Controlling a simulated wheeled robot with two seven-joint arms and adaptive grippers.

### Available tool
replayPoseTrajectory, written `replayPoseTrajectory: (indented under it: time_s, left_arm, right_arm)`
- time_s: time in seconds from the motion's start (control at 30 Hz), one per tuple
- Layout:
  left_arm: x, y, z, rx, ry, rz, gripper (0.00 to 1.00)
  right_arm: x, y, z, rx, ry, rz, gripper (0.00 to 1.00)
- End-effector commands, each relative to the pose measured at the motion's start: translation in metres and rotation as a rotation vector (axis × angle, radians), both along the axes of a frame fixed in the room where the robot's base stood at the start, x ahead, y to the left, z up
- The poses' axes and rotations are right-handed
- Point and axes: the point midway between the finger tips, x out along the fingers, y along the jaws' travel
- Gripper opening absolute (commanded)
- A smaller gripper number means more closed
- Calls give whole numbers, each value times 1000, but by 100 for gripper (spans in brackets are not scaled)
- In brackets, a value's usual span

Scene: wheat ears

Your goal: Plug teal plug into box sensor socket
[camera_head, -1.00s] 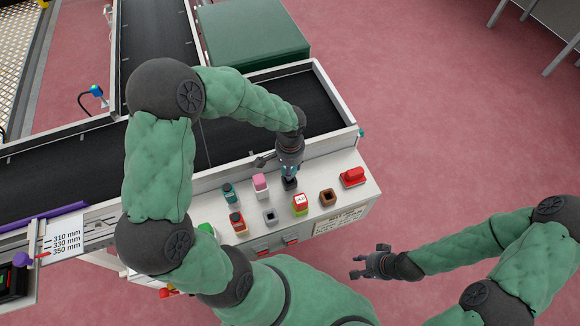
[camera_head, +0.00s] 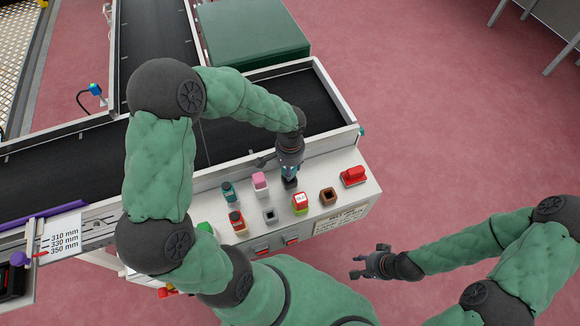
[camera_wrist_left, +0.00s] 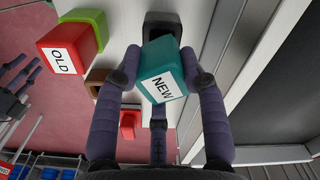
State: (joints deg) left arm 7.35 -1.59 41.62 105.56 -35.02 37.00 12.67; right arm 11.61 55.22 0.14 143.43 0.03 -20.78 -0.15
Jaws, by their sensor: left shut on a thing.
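The teal plug (camera_wrist_left: 161,71), a cube with a white label reading NEW, is between the fingers of my left gripper (camera_wrist_left: 163,76) in the left wrist view. The gripper is shut on it. A dark socket (camera_wrist_left: 164,24) shows directly beyond the plug; I cannot tell whether the plug is seated in it. In the head view my left gripper (camera_head: 289,167) points down over this dark socket (camera_head: 290,183) on the white panel, and its fingers mostly hide the plug. My right gripper (camera_head: 372,262) is open and empty over the floor at the lower right.
A red plug labelled OLD (camera_wrist_left: 62,51) sits beside the dark socket, in a green one. An empty brown socket (camera_head: 328,197), a red switch (camera_head: 353,176), a pink plug (camera_head: 260,181) and a grey socket (camera_head: 270,215) share the panel. A black conveyor (camera_head: 245,133) runs behind.

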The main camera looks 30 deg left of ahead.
Motion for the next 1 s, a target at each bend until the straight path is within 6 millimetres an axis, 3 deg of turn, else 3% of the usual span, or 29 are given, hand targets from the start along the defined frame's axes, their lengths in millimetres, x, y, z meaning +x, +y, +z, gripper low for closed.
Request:
replayPoseTrajectory:
  time_s: [1.0]
  left_arm:
    - [0,0,-27,0,-1,0,7]
  right_arm:
    - [0,0,-22,0,0,0,40]
